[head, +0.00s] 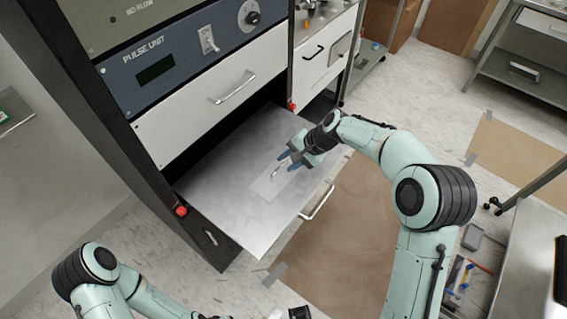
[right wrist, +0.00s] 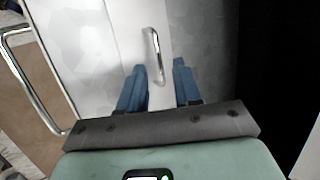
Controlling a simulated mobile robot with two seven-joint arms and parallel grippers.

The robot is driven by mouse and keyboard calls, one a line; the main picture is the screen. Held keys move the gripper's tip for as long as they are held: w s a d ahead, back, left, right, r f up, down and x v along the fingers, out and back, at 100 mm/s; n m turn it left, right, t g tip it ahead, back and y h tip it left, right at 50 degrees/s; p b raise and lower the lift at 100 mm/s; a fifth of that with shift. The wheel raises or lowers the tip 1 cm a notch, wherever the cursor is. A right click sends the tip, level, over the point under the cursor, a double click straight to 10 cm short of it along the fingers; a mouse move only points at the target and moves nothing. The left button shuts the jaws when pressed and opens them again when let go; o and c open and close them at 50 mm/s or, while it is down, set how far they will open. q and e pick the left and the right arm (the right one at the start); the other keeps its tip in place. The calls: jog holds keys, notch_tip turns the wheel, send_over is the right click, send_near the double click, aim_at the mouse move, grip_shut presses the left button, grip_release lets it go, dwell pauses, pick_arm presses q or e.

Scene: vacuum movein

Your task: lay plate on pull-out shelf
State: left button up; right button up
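The plate (head: 270,186) is a thin pale rectangle with a small metal handle (head: 281,166). It lies flat on the pulled-out grey shelf (head: 222,190) under the white drawer. My right gripper (head: 287,160) is low over the plate with its blue fingers apart. In the right wrist view the plate (right wrist: 137,25) lies ahead, and its handle (right wrist: 154,48) extends forward from between the open fingers (right wrist: 158,80), with visible gaps at the sides.
The shelf's front has a curved pull handle (head: 317,202). The cabinet holds a blue pulse unit panel (head: 155,68) and a white drawer (head: 212,92) above the shelf. A brown floor mat (head: 345,240) lies in front. A metal table (head: 530,265) stands at the right.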

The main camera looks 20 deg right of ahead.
pick_arm(q)
jog(key=shift+w+r, duration=0.1)
jog(key=shift+r, duration=0.15)
pick_arm(e)
jog(key=v, duration=0.8)
jog(key=shift+s+d+r, duration=0.15)
jog(key=shift+d+r, duration=0.1)
